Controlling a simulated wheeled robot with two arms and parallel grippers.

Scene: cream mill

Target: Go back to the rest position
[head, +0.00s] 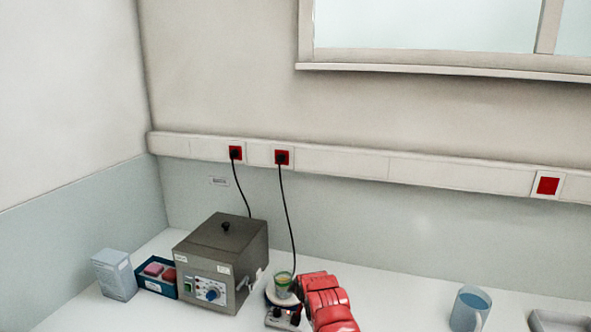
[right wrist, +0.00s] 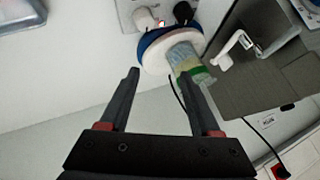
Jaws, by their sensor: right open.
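My right arm, red, comes up from the bottom of the head view. In the right wrist view my right gripper (right wrist: 158,76) is open, with its two black fingers apart and nothing held between them. A clear beaker with a green band (right wrist: 188,62) is just beyond the fingertips, near the right one. It stands on the round white top of a small device (right wrist: 150,58) with a blue rim. In the head view the beaker (head: 283,283) is beside the left end of my red arm, which partly hides the device (head: 283,314). My left gripper is not in view.
A grey metal box with a dial (head: 222,262) stands left of the beaker. Further left are a blue tray with reddish items (head: 143,284) and a pale box (head: 115,275). A blue mug (head: 468,308) and a grey tray (head: 558,321) are at right. Black cables run to wall sockets.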

